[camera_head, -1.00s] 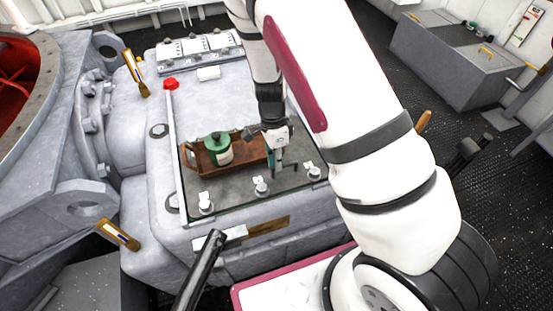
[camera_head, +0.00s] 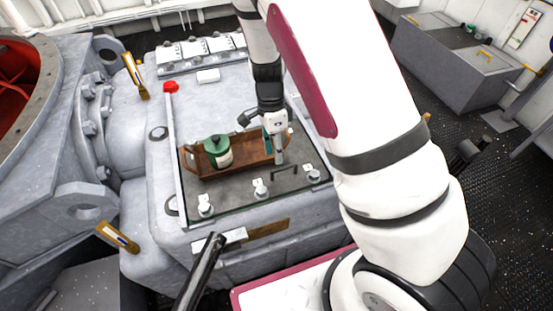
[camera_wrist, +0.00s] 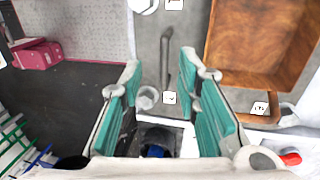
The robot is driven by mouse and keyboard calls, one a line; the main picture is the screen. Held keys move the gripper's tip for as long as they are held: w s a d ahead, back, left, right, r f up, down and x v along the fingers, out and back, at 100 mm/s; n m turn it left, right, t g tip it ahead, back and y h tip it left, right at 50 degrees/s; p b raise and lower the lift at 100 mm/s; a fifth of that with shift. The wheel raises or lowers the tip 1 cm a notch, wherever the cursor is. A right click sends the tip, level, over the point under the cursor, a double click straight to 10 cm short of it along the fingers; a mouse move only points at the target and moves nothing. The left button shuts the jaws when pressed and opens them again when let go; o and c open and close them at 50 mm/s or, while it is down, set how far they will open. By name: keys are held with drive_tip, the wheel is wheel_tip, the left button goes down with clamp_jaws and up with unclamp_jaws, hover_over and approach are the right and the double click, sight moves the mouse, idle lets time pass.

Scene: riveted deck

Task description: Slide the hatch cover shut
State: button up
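A dark grey panel (camera_head: 240,192) is set in the top of the grey housing; I cannot tell for sure whether it is the hatch cover. A thin dark bar handle (camera_head: 286,170) stands on its right part, and the handle (camera_wrist: 166,55) also shows in the wrist view, beyond and between my fingers. My gripper (camera_head: 273,153) is above the panel, beside the right end of the wooden tray. In the wrist view my gripper (camera_wrist: 168,75) is open, its two teal-padded fingers wide apart with nothing between the pads. It looks clear of the handle.
A brown wooden tray (camera_head: 240,161) lies on the panel with a green canister (camera_head: 216,150) in it. Several bolt-like knobs with white labels, such as one knob (camera_head: 261,187), line the front edge. A red knob (camera_head: 171,87) tops a pale rail at the left.

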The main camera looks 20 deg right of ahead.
drive_tip(key=shift+v, duration=1.05)
